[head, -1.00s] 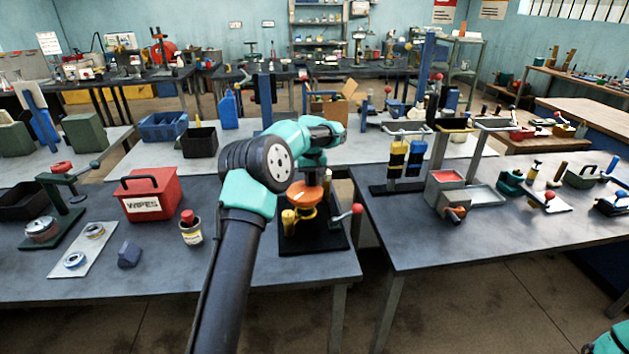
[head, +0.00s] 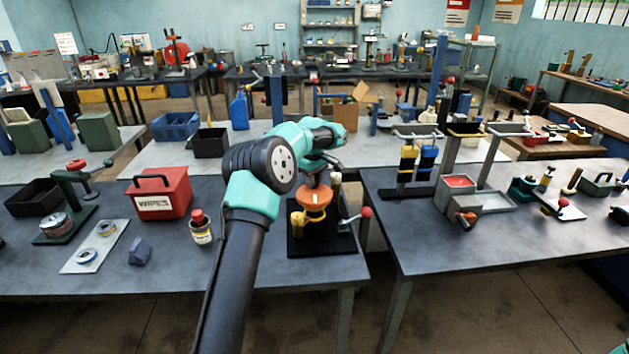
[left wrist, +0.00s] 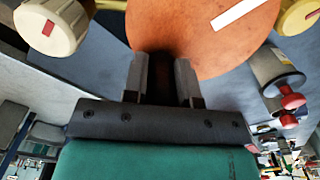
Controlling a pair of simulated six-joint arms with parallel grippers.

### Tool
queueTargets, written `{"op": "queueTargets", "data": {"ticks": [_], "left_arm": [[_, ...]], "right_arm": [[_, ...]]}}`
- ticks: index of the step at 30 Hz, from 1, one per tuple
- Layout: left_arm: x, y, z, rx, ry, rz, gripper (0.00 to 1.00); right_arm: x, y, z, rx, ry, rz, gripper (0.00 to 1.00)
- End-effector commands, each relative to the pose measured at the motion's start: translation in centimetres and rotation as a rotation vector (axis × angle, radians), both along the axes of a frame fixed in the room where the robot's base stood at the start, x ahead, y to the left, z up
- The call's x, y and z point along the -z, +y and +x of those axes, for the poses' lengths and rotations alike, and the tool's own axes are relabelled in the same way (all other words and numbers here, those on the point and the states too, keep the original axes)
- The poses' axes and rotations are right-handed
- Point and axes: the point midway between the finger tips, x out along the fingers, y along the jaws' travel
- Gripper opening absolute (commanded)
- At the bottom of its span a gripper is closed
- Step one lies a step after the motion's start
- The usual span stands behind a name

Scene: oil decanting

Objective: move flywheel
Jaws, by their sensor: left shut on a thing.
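The orange flywheel (head: 316,199) sits on a yellow mount over a black base plate (head: 305,247) at the right end of the near left bench. In the left wrist view, the flywheel (left wrist: 205,35) is a large orange disc with a white stripe. My left gripper (head: 317,181) comes down on it from above and behind. In the left wrist view, the fingers of my left gripper (left wrist: 162,70) are at the disc's near edge and shut on it; the dark gap between them hides the exact contact.
A red-knobbed lever (head: 366,212) stands at the base's right side. A red-capped bottle (head: 201,228) and a red wipes box (head: 162,192) stand to the left. A gap separates this bench from the right bench (head: 460,240).

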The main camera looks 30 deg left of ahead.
Motion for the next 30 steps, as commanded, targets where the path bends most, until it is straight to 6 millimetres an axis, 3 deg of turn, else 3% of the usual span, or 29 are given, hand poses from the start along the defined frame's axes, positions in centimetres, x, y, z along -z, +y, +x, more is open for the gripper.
{"op": "queueTargets", "data": {"ticks": [11,12,19,30], "left_arm": [[-0.05,0.02,-0.01,-0.008,-0.001,0.0,0.02],[-0.05,0.02,-0.02,-0.008,-0.001,0.0,0.27],[-0.03,0.02,-0.02,-0.007,0.0,0.0,0.49],[-0.34,0.02,-0.01,-0.007,0.0,0.0,0.51]], "right_arm": [[0.0,0.0,0.0,0.0,0.0,0.0,0.43],[0.0,0.0,0.0,0.0,0.0,0.0,0.43],[0.0,0.0,0.0,0.0,0.0,0.0,0.43],[0.0,0.0,0.0,0.0,0.0,0.0,0.43]]}}
